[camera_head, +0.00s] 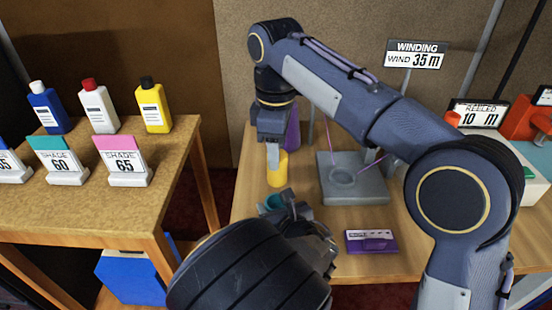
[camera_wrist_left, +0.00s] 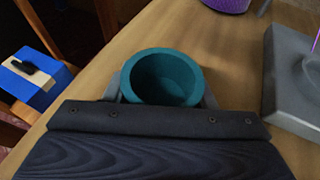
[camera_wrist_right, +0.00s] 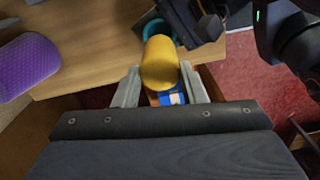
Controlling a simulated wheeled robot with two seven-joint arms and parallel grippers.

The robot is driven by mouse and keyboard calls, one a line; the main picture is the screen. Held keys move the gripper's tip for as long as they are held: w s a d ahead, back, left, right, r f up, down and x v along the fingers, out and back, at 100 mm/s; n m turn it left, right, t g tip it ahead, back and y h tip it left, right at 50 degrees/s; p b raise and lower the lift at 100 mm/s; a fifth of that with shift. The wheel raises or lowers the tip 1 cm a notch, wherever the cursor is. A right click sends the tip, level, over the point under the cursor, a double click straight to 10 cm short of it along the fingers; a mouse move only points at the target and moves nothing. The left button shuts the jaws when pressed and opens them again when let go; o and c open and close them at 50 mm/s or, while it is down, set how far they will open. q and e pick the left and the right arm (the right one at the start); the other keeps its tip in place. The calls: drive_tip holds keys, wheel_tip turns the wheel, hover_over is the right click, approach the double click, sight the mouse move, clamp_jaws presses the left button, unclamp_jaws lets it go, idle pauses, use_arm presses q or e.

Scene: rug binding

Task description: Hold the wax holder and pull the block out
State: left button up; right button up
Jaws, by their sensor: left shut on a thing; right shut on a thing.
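The teal wax holder (camera_head: 271,203) is a round cup on the table. In the left wrist view its rim (camera_wrist_left: 133,72) surrounds an empty inside. My left gripper (camera_head: 288,208) is shut on the holder, one finger on each side of it. The yellow block (camera_head: 277,170) is a rounded cylinder in my right gripper (camera_head: 273,152), which is shut on its upper part. The block is up out of the holder, above and behind it in the head view. In the right wrist view the block (camera_wrist_right: 160,62) sits between the fingers, with part of the holder (camera_wrist_right: 155,27) beyond it.
A purple cylinder (camera_head: 293,130) stands behind the block. A grey plate with a post (camera_head: 352,190) lies to the right, and a purple card stand (camera_head: 371,241) is near the front edge. A side table (camera_head: 60,205) with bottles and shade cards stands left, across a gap.

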use_arm(q)
drive_tip(key=o, duration=1.2)
drive_tip(key=shift+c, duration=0.2)
